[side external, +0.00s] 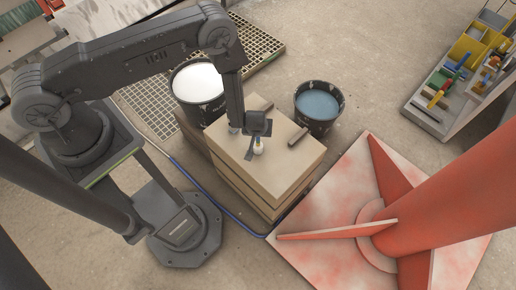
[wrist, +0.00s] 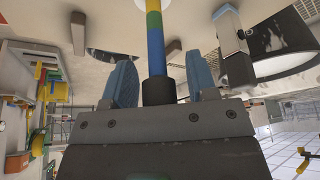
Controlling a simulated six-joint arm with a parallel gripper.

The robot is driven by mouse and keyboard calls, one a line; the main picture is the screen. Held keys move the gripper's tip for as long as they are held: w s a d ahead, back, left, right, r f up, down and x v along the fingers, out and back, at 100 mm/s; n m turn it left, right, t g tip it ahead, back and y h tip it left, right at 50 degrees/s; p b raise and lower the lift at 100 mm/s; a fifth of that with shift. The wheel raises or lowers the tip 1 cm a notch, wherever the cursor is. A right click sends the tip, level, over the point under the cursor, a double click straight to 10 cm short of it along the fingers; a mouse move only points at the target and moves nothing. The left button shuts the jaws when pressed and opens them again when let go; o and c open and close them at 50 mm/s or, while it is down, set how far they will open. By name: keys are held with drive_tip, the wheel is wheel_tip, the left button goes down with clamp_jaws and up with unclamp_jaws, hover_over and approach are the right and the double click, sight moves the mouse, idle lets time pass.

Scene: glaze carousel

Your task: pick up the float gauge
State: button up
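The float gauge (wrist: 154,38) is a rod with yellow, green and blue bands and a black end, seen in the wrist view. Its black end lies between the two blue fingers of my gripper (wrist: 160,80), with a gap visible on each side. My gripper is open around it. In the side view my gripper (side external: 258,136) points down over the wooden box stack (side external: 288,172).
A black bucket of white liquid (side external: 198,82) stands left of the gripper, and a bucket of blue liquid (side external: 318,104) to the right. A small dark bar (side external: 298,137) lies on the box top. A red-and-white stand (side external: 340,205) is close at the right front.

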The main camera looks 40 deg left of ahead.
clamp_jaws()
drive_tip(key=shift+r, duration=0.1)
idle(0.4)
